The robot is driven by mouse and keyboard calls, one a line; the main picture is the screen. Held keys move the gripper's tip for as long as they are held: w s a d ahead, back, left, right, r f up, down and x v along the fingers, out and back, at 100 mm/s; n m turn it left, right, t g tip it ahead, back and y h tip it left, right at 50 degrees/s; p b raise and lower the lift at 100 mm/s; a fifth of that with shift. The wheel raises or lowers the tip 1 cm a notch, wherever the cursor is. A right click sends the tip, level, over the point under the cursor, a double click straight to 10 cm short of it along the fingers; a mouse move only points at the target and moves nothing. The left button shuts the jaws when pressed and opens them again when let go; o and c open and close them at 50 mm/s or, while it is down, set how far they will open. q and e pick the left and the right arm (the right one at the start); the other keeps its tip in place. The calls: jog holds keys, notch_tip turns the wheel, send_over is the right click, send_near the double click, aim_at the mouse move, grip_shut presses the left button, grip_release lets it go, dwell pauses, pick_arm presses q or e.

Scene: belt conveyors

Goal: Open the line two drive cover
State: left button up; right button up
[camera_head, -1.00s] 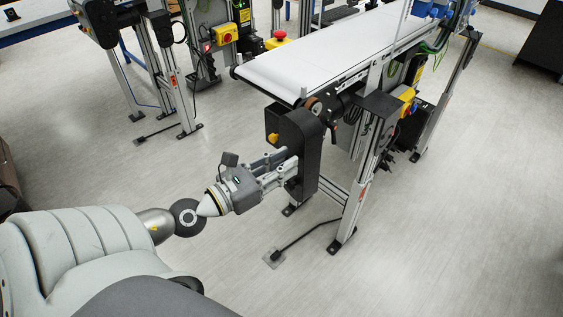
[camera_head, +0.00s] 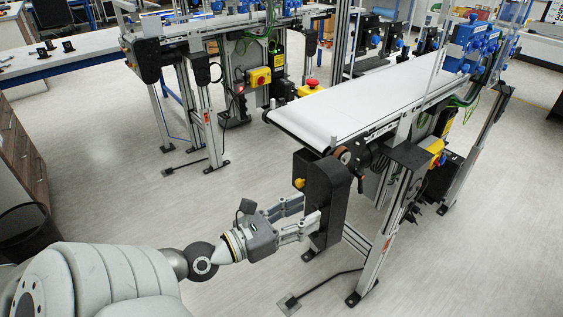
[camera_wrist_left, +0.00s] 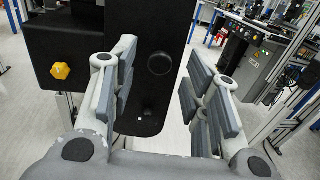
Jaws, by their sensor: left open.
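The drive cover (camera_head: 328,190) is a tall black box at the near end of the nearer belt conveyor, with a yellow knob (camera_head: 299,183) on its left side. In the left wrist view the black cover (camera_wrist_left: 150,30) fills the middle, with a round black disc on its face, and the yellow knob (camera_wrist_left: 61,71) shows at the left. My left gripper (camera_head: 304,213) is open in front of the cover's lower part. In the left wrist view its fingers (camera_wrist_left: 160,92) stand apart, on either side of the lower cover. Whether they touch it, I cannot tell. My right gripper is out of view.
The white belt (camera_head: 370,97) runs away to the upper right. A red emergency button (camera_head: 312,83) stands beside it. A second conveyor (camera_head: 215,24) stands behind at the left. The floor at the right is clear.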

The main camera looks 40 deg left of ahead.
pick_arm(q)
jog(key=shift+v, duration=2.9)
